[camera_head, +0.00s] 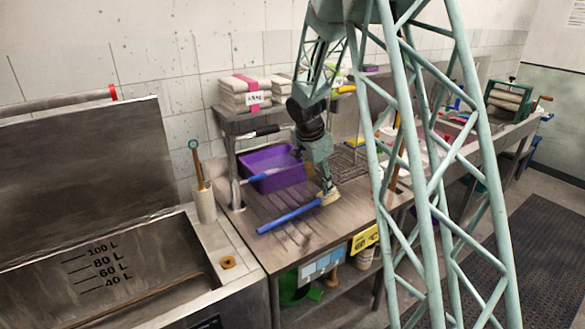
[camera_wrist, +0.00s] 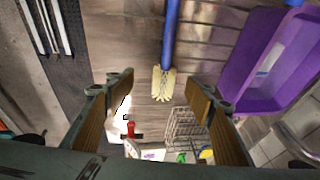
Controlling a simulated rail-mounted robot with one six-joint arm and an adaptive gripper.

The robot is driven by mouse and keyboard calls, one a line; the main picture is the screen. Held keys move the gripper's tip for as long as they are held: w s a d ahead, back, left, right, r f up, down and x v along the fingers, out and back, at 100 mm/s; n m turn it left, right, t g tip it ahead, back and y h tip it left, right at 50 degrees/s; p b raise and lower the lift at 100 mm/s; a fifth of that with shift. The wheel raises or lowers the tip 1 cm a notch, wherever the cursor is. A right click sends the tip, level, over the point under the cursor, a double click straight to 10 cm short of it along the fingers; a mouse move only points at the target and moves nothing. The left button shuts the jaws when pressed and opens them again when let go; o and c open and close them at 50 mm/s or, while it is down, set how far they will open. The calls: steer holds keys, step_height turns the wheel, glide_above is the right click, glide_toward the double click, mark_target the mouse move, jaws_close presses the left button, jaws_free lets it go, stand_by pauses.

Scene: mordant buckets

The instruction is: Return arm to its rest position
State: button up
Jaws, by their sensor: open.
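My arm hangs down from its green lattice links over the steel counter in the head view. My gripper (camera_head: 326,188) is low over the drainboard, by the head of a blue-handled brush (camera_head: 290,217). In the wrist view my gripper (camera_wrist: 160,98) has its two wood-lined fingers spread wide. The brush's cream bristle head (camera_wrist: 163,84) shows between and beyond the fingers, with its blue handle running up the picture. Neither finger visibly touches it. The brush lies on the counter (camera_head: 345,213).
A purple tub (camera_head: 270,170) stands behind the brush; it also shows in the wrist view (camera_wrist: 268,62). A wire rack (camera_head: 345,163) is close to my gripper. An open steel vat (camera_head: 150,275) is at left, beside a holder (camera_head: 204,203). Folded cloths (camera_head: 243,97) sit on a shelf above.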

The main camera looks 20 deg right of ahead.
steer(key=shift+r, duration=0.1)
steer(key=s+a+r+n+y+b, duration=0.1)
steer(key=s+a+r+n, duration=0.4)
steer(key=s+r, duration=0.55)
steer(key=s+a+r+n, duration=0.2)
steer(key=s+a+r, duration=0.5)
steer(key=s+r, duration=0.35)
steer(key=s+a+n, duration=0.3)
steer(key=s+a, duration=0.1)
steer(key=s, duration=0.6)
steer(key=s+a+r+n+t+y, duration=0.1)
steer(key=s+a+n, duration=0.2)
steer(key=s, duration=0.8)
steer(key=s+a+r+n+y+b, duration=0.1)
steer(key=s+a+n, duration=0.2)
steer(key=s, duration=0.8)
steer(key=shift+s+a+r, duration=0.2)
steer(key=shift+a+r, duration=0.05)
steer(key=shift+a, duration=0.9)
